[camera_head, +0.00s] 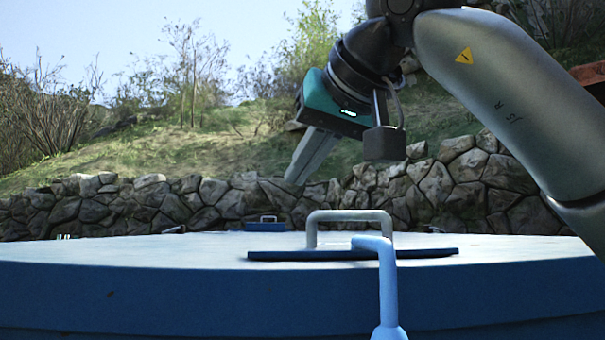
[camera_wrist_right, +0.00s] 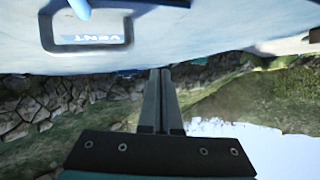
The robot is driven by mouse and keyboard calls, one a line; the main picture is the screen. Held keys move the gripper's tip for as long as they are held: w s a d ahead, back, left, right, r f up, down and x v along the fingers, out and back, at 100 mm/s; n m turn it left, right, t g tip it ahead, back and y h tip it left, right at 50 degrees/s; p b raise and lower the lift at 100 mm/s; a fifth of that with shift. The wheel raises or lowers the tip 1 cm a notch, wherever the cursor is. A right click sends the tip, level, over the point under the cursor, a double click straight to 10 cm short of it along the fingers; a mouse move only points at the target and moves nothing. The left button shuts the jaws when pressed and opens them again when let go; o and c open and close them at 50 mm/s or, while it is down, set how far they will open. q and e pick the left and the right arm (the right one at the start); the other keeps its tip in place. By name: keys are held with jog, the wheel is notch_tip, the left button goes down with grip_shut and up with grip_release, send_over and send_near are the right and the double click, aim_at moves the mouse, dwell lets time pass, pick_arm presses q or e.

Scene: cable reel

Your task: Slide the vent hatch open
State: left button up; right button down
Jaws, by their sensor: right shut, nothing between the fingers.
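A flat dark-blue hatch plate (camera_head: 350,254) with an upright grey U-shaped handle (camera_head: 350,214) lies on the pale top of a large blue-sided body. In the right wrist view, which is upside down, a white VENT label (camera_wrist_right: 88,39) shows inside a dark grey handle frame (camera_wrist_right: 47,32) at the upper left. It is probably on this same hatch. My right gripper (camera_head: 293,181) is shut and empty, pointing down above the top, to the left of and higher than the grey handle. Its closed fingers (camera_wrist_right: 160,73) also show in the wrist view. My left gripper is not in view.
A light-blue bent bar (camera_head: 388,285) rises at the front, partly overlapping the hatch in the head view. A smaller blue plate with a handle (camera_head: 265,227) sits farther back. A stone wall (camera_head: 130,203) and grassy slope stand behind. The left of the top looks clear.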

aim_at(278, 248)
jog(key=b+x, duration=0.1)
jog(key=x, duration=0.1)
jog(key=f+b+x, duration=0.1)
jog(key=x, duration=0.2)
jog(key=b+x, duration=0.1)
jog(key=x, duration=0.2)
jog(key=shift+s+d+f, duration=0.15)
jog(key=shift+d+f, duration=0.1)
jog(key=shift+f, duration=0.2)
jog(key=shift+w+a+f+b, duration=0.2)
jog(key=shift+w+f+b, duration=0.2)
jog(key=shift+w, duration=0.1)
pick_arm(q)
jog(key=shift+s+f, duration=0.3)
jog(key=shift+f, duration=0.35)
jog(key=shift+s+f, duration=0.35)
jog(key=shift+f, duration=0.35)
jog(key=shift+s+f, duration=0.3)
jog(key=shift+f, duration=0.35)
pick_arm(e)
jog(key=shift+w+a+f, duration=0.15)
jog(key=shift+w+f, duration=0.2)
jog(key=shift+w, duration=0.1)
